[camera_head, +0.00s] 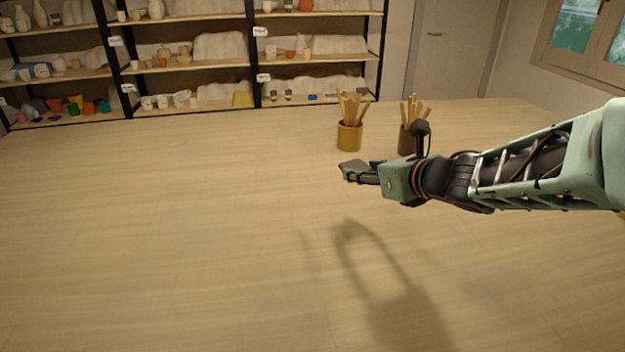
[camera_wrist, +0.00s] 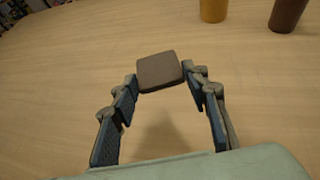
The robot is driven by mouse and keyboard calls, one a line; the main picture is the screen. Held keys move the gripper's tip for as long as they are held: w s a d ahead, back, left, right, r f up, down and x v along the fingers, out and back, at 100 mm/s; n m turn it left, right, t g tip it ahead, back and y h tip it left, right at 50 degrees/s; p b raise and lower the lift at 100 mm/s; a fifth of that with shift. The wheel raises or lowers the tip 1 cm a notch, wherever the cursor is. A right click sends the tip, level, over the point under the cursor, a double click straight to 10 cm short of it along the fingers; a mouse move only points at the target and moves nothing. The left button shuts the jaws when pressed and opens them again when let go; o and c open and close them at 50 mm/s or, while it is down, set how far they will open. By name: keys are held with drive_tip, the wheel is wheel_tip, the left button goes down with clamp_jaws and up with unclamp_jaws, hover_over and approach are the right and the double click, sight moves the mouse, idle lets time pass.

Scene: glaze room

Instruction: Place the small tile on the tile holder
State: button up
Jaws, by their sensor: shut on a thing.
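The small tile (camera_wrist: 159,71) is a flat grey-brown square with rounded corners. In the wrist view it sits between the two fingertips of my gripper (camera_wrist: 161,82), which is shut on it at its left and right edges. In the head view the tile (camera_head: 354,168) shows at the end of my gripper (camera_head: 360,174), held above the table, whose shadow pattern lies below it. I cannot make out a tile holder in either view.
A yellow-brown cup (camera_head: 349,137) with wooden tools stands just behind my gripper. A darker brown cup (camera_head: 405,142) with tools stands to its right. The wooden table (camera_head: 180,220) is clear at left and in front. Shelves (camera_head: 190,72) with pottery stand behind.

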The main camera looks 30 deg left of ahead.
drive_tip(key=shift+a+r, duration=0.2)
drive_tip(key=shift+a, duration=0.45)
drive_tip(key=shift+a+f, duration=0.1)
drive_tip(key=shift+a, duration=0.25)
drive_tip(key=s+a+x, duration=0.1)
drive_tip(key=x, duration=0.9)
drive_tip(key=b, duration=0.2)
hover_over(319, 194)
drive_tip(key=d, duration=0.1)
drive_tip(key=f, duration=0.4)
drive_tip(key=shift+s+d, duration=0.15)
drive_tip(key=shift+s, duration=0.2)
drive_tip(key=shift+w+a+f, duration=0.15)
drive_tip(key=shift+a+f, duration=0.15)
drive_tip(key=shift+a, duration=0.05)
drive_tip(key=shift+w+a+f+b, duration=0.15)
drive_tip(key=shift+f+b, duration=0.15)
drive_tip(key=shift+f, duration=0.65)
drive_tip(key=shift+s+a+f+b, duration=0.15)
drive_tip(key=shift+f+b, duration=0.1)
drive_tip(key=shift+f, duration=0.65)
drive_tip(key=shift+w, duration=0.1)
